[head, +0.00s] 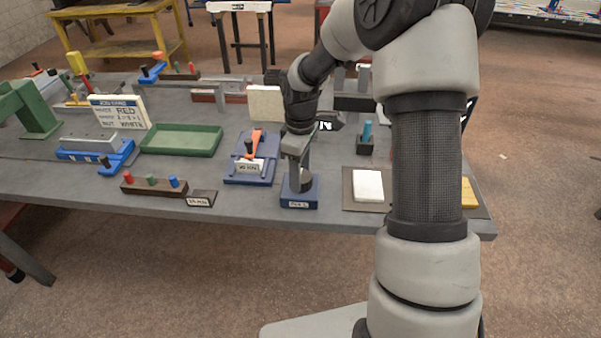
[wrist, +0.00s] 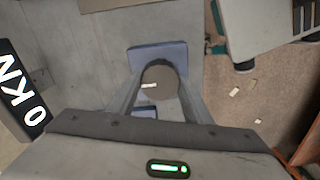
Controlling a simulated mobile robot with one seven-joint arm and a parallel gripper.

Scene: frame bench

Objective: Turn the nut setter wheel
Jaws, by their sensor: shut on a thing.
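The nut setter wheel (wrist: 160,80) is a round grey-brown disc with a small white mark on its top, on a small blue base (head: 299,200) with a white label at the table's front edge. My gripper (head: 300,170) points down over this base. In the wrist view its two fingers (wrist: 158,92) stand on either side of the wheel, shut on it. In the head view the fingers partly cover the wheel. The label on the base is too small to read surely.
A blue fixture (head: 246,172) with an orange lever stands just left, and a green tray (head: 181,139) lies beyond it. A board with a white block (head: 368,186) is to the right. A dark panel reading "0 KN" (wrist: 22,95) is close by. Peg block (head: 153,184) sits front left.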

